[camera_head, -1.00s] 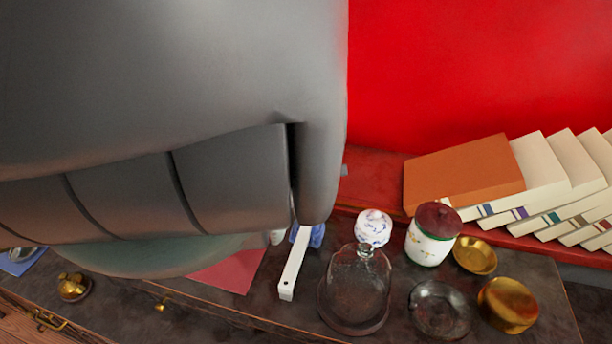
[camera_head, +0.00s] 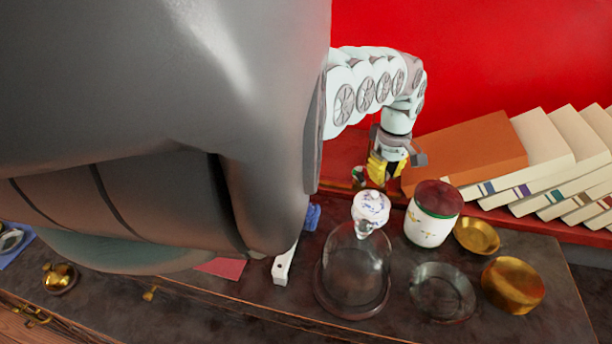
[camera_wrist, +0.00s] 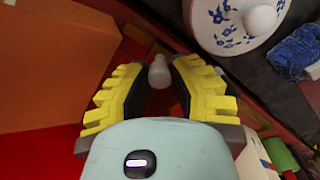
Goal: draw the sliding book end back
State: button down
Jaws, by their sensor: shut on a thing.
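My gripper (camera_head: 374,174), with yellow-padded fingers, is at the red ledge, just left of the large orange block (camera_head: 465,150) beside the leaning books. In the wrist view its fingers (camera_wrist: 158,78) are closed around a small pale grey knob (camera_wrist: 158,70). I take the knob to be that of the sliding book end; the part behind it is mostly hidden by the gripper, and I cannot tell its outline. The orange block also shows at the left of the wrist view (camera_wrist: 60,50).
Cream books (camera_head: 545,150) lean right of the orange block. In front of the ledge stand a blue-and-white lidded pot (camera_head: 371,208), a glass dome (camera_head: 355,270), a jar with a dark red lid (camera_head: 432,220), a glass dish (camera_head: 442,292) and brass bowls (camera_head: 513,285). They leave little room below my gripper.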

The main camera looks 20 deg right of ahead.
jog(key=c, duration=1.1)
grip_release()
jog(key=shift+r, duration=0.7)
notch_tip(320, 180, up, 11)
jog(key=shift+a+f, duration=0.1)
jog(key=shift+f, duration=0.1)
jog(key=shift+w, duration=0.1)
